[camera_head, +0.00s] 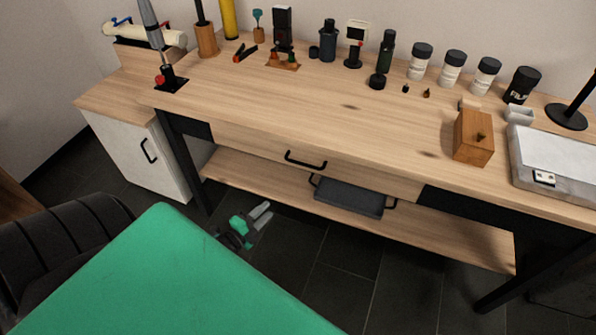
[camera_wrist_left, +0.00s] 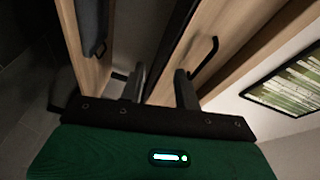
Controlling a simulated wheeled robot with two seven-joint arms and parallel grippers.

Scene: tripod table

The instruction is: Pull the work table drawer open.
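The work table (camera_head: 350,108) has a pale wooden drawer front (camera_head: 255,145) under its top, which looks flush with the table. A black bar handle (camera_head: 305,160) is on the drawer front. My left gripper (camera_head: 262,211) is low in front of the table, below and left of the handle, apart from it. In the left wrist view its two grey fingers (camera_wrist_left: 160,78) are spread with nothing visible between them. A black handle (camera_wrist_left: 206,57) on a wooden front shows beyond the right finger. My right gripper is in neither view.
A grey tray (camera_head: 348,197) with black handles rests on the lower shelf (camera_head: 440,227). Jars (camera_head: 453,68), tools and a wooden box (camera_head: 473,138) stand on the tabletop. A white cabinet (camera_head: 137,148) is at left. Dark tiled floor in front is clear.

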